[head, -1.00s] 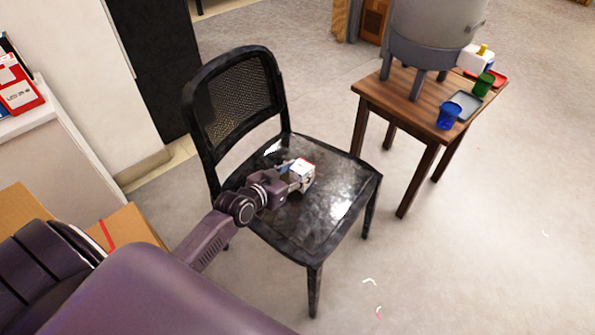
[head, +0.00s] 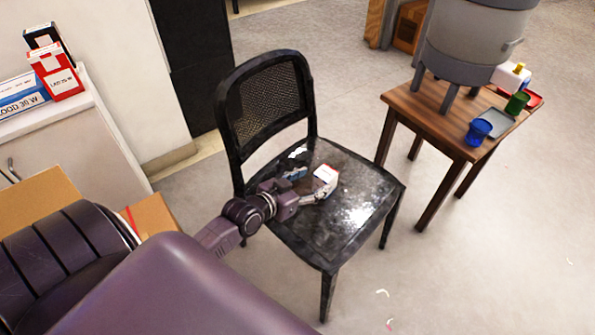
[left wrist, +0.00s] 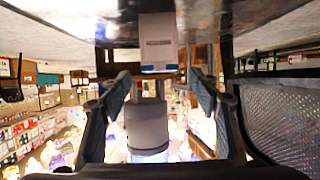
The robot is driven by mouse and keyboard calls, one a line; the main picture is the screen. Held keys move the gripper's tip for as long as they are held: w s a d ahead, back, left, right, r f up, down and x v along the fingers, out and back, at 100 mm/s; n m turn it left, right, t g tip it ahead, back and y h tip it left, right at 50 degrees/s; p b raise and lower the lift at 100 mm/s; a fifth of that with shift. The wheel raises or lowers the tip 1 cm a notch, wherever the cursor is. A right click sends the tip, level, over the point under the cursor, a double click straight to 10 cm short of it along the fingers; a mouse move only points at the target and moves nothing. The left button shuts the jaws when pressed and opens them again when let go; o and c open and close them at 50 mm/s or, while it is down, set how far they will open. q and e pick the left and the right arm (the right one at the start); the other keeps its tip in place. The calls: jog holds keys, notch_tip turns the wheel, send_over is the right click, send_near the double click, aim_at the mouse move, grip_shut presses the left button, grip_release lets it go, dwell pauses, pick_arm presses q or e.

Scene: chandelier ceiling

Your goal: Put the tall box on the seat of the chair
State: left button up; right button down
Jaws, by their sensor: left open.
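The tall box (head: 325,176), white with a red edge, stands on the seat of the black chair (head: 335,225). My left gripper (head: 308,184) is low over the seat, just left of the box, with its fingers spread. In the left wrist view, which looks upside down, the box (left wrist: 158,45) shows beyond the open fingertips (left wrist: 160,82). The fingers look clear of its sides. The far side of the box is hidden. My right gripper does not show.
A wooden table (head: 400,97) with a large grey pot (head: 475,40), a blue cup (head: 479,132) and a green cup (head: 517,103) stands right of the chair. A counter (head: 80,130) with red and blue boxes is at left. The floor at right is mostly clear.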

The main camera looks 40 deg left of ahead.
pick_arm(q)
jog(key=p+v, duration=0.1)
jog(key=v, duration=0.6)
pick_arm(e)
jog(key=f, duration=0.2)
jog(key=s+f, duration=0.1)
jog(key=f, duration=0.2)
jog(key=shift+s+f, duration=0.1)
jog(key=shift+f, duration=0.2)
pick_arm(q)
jog(key=shift+s, duration=0.1)
